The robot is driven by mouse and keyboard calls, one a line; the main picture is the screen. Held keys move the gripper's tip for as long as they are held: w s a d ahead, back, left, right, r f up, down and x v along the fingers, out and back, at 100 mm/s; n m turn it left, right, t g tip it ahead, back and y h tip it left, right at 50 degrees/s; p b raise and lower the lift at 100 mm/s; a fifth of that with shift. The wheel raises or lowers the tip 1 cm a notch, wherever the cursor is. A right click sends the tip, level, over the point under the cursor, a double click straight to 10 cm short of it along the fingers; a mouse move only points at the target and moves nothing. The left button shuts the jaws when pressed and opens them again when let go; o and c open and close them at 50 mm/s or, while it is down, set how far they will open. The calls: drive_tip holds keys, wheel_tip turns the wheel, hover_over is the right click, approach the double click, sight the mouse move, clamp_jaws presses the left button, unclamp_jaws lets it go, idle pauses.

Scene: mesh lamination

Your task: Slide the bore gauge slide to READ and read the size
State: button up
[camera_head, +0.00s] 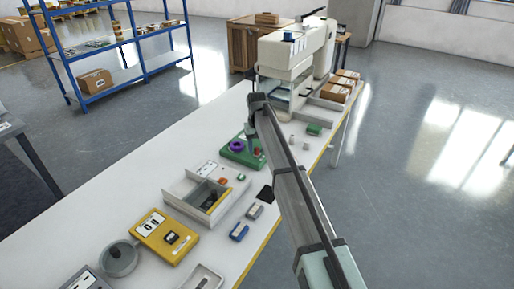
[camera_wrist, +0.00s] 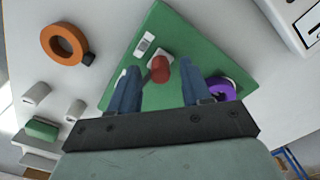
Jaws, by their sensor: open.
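A green base plate (camera_wrist: 157,25) carries a red knob (camera_wrist: 160,68) on a small pale block, a white label strip (camera_wrist: 144,44) and a purple ring (camera_wrist: 221,88). I take the red knob to be the gauge slide; its label is too small to read. In the head view the green plate (camera_head: 239,156) lies on the white bench with the purple ring (camera_head: 236,146) at its left. My gripper (camera_wrist: 159,70) is open above the plate, its two blue-grey fingers on either side of the red knob, with gaps visible. Contact cannot be told. In the head view my arm partly hides this spot.
An orange ring (camera_wrist: 64,44) lies beside the plate. On the bench are an open grey box (camera_head: 188,203), a yellow device (camera_head: 165,238), a blue block (camera_head: 239,232) and a small green block (camera_head: 314,129). A large cream machine (camera_head: 283,55) stands at the far end.

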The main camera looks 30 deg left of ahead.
drive_tip(key=shift+f, duration=0.3)
clamp_jaws()
idle(0.4)
